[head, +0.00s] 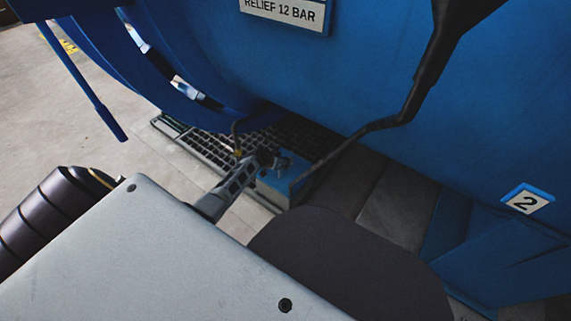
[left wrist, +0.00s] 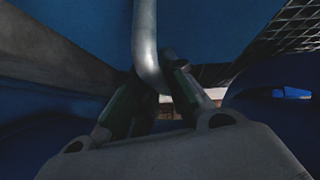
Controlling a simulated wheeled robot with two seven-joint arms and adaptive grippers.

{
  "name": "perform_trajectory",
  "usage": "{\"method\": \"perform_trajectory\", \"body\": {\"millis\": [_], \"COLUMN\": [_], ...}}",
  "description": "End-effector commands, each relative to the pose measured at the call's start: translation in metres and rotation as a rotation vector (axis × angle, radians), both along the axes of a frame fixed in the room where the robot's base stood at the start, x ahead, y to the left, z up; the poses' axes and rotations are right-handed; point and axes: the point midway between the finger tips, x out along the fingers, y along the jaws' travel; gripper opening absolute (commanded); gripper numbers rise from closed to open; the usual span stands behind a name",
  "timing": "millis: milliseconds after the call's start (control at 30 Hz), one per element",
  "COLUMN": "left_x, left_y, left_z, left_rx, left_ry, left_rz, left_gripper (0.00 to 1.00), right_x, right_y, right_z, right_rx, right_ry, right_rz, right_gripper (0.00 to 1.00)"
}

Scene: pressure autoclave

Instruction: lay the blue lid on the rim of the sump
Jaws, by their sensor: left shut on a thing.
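My left gripper (head: 268,158) is low beside the big blue vessel, over a grated floor strip. It is shut on a grey bent rod (left wrist: 147,50), which looks like a handle and passes between the fingers in the left wrist view. The blue lid (head: 284,184) shows as a small blue block just under and right of the fingers. A blue surface (left wrist: 220,30) lies behind the rod in the left wrist view. The sump's opening and rim cannot be clearly told from the grating, and the lid's contact with anything below is hidden. My right gripper is not in view.
The blue vessel (head: 310,85) with a relief sign (head: 283,12) fills the upper right. A dark pipe (head: 400,115) slants down toward the lid. Grating (head: 205,145) runs under the vessel. A blue lever (head: 85,85) hangs at the left, with bare floor (head: 60,130) beyond.

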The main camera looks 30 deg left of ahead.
Motion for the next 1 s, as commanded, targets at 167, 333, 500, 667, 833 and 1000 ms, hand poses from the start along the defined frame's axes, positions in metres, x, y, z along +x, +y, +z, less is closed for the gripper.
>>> {"method": "perform_trajectory", "body": {"millis": [167, 333, 500, 667, 833, 1000], "left_x": [0.0025, 0.0024, 0.0025, 0.0025, 0.0025, 0.0025], "left_y": [0.0007, 0.0007, 0.0005, 0.0006, 0.0008, 0.0009], "left_z": [0.0033, 0.0031, 0.0031, 0.0034, 0.0033, 0.0032], "left_rx": [0.000, 0.001, 0.000, 0.000, 0.000, 0.001], "left_ry": [-0.006, -0.006, -0.006, -0.006, -0.006, -0.006], "left_rz": [0.002, 0.001, 0.001, 0.001, 0.002, 0.001], "left_gripper": [0.00, 0.00, 0.00, 0.00, 0.00, 0.00], "right_x": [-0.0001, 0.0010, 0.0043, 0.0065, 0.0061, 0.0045], "right_y": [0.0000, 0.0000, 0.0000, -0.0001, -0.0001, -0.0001], "right_z": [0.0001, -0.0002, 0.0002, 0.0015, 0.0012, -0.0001], "right_rx": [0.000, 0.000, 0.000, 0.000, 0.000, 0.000], "right_ry": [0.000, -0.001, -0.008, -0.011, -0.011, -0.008], "right_rz": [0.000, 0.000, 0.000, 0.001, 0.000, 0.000], "right_gripper": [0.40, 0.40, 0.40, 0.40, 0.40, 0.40]}}
